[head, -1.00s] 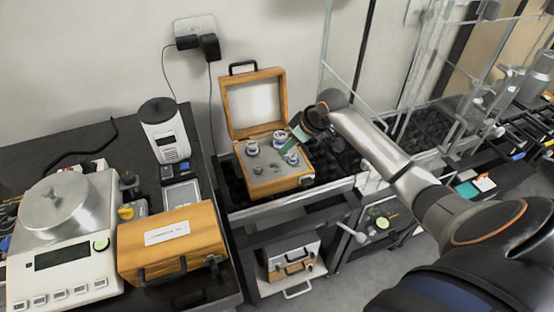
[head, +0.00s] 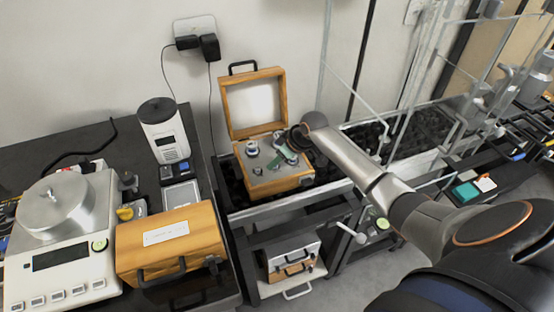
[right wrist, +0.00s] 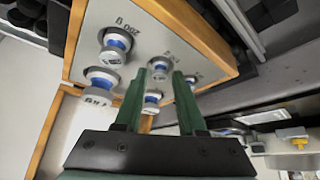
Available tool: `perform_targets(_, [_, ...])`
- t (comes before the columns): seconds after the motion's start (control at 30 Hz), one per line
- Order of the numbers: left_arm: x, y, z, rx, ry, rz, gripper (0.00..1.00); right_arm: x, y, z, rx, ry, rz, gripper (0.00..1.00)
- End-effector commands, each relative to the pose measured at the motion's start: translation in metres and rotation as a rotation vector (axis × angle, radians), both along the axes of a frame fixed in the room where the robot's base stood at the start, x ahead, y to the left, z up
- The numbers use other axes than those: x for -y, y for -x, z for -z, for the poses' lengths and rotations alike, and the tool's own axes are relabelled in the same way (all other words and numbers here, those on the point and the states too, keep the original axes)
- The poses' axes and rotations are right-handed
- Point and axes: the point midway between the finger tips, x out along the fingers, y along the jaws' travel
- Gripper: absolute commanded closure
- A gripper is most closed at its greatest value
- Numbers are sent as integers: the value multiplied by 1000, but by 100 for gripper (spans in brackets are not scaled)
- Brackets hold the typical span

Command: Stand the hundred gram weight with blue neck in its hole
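The open wooden weight box (head: 275,185) holds several silver weights in its grey top. In the right wrist view, the weights show blue necks: one beside the "200 g" mark (right wrist: 115,42), one beside the "1 kg" mark (right wrist: 103,78), one near a partly hidden mark (right wrist: 160,66), and one low between my fingers (right wrist: 152,101). Which is the hundred gram weight I cannot tell for certain. My right gripper (head: 284,156) is over the box's right half. In its wrist view the green fingers (right wrist: 158,82) stand apart, with a gap beside the weight between them. My left gripper is out of view.
The box's raised lid (head: 254,105) stands behind it. A closed wooden case (head: 170,245), a balance (head: 62,245) and a white device (head: 163,130) fill the left table. Glass panels and frames (head: 400,90) rise right of the box.

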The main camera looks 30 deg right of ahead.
Motion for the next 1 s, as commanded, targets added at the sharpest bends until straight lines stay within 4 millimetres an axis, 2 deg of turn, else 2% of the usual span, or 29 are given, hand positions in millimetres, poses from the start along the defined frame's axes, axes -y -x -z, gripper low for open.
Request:
perform_targets(0.03, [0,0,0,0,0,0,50,0,0,0,0,0,0,54])
perform_targets(0.13, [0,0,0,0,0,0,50,0,0,0,0,0,0,44])
perform_targets(0.47, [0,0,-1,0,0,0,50,1,2,-5,2,1,0,44])
perform_targets(0.67, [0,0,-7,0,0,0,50,7,14,-29,3,3,-1,44])
perform_targets(1.0, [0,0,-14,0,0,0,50,18,45,-87,2,2,-1,44])
